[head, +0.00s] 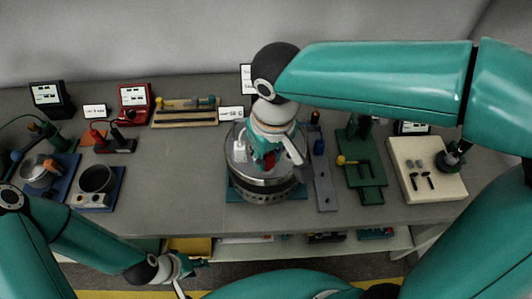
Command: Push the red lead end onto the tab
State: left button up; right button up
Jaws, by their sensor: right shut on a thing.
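My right gripper (280,156) reaches down from above into the round metal fountain basin (264,193) at the middle of the table. It is shut on a small red piece (269,161), which looks like the red lead end. The gripper and wrist cover most of the basin's inside, so the tab is hidden and I cannot tell whether the red piece touches it. My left gripper (181,274) is low at the front, before the table's edge, away from the basin. It is small and partly cut by shadow, so its opening is unclear.
A grey bar (323,186) and a green fixture (361,174) stand right of the basin, then a cream block (427,186). A red meter (135,101) and wooden rack (185,112) lie behind left. A pot (96,179) stands left. The table between pot and basin is clear.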

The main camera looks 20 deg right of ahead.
jog(key=shift+f, duration=0.4)
jog(key=shift+r, duration=0.2)
jog(key=shift+r+p, duration=0.75)
jog(key=shift+r, duration=0.25)
jog(key=shift+f+b, duration=1.05)
jog(key=shift+f, duration=0.2)
dwell(0.6)
jog(key=o, duration=0.9)
jog(key=shift+r, duration=0.1)
notch_tip(320, 180, up, 12)
jog(key=s, duration=0.1)
jog(key=shift+s+d, duration=0.15)
jog(key=shift+d, duration=0.05)
